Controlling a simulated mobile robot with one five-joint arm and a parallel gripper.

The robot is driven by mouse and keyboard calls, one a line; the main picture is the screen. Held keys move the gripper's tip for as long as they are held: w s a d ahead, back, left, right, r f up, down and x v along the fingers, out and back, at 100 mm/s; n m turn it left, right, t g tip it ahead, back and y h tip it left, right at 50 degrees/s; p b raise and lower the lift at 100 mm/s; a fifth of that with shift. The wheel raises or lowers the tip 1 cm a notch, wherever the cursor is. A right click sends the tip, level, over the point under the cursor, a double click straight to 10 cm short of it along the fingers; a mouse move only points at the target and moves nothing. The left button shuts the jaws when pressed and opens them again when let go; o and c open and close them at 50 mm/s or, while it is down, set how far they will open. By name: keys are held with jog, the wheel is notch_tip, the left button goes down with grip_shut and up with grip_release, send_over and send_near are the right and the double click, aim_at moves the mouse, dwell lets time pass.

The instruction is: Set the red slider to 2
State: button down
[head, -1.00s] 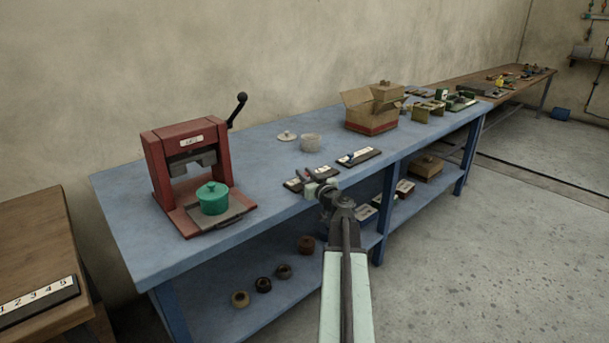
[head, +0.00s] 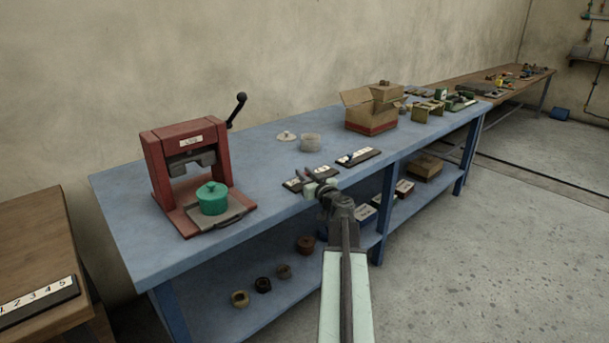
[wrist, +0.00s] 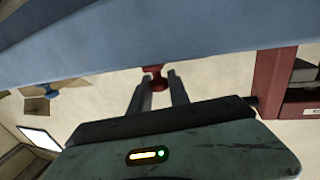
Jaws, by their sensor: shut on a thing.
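The red slider's knob (wrist: 157,78) shows in the wrist view between my two fingertips, under the edge of the blue bench top. My gripper (wrist: 160,84) is shut on this knob. In the head view my gripper (head: 310,177) is over the slider's dark plate with a white number strip (head: 292,185), near the bench's front edge. The fingers cover part of the strip, and the digits are too small to read, so I cannot tell the setting.
A second slider plate (head: 368,154) lies just to the right, with a blue knob (wrist: 50,88) in the wrist view. A red press (head: 186,165) with a green pot (head: 212,198) stands left. A cardboard box (head: 371,112) stands behind.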

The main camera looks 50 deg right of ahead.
jog(key=d, duration=0.3)
jog(key=shift+s+d, duration=0.15)
jog(key=shift+d, duration=0.05)
jog(key=shift+a, duration=0.15)
jog(key=c, duration=1.2)
grip_release()
jog(key=shift+c, duration=0.2)
jog(key=shift+s, duration=0.1)
jog(key=v, duration=0.7)
jog(key=shift+s, duration=0.3)
jog(key=shift+a, duration=0.1)
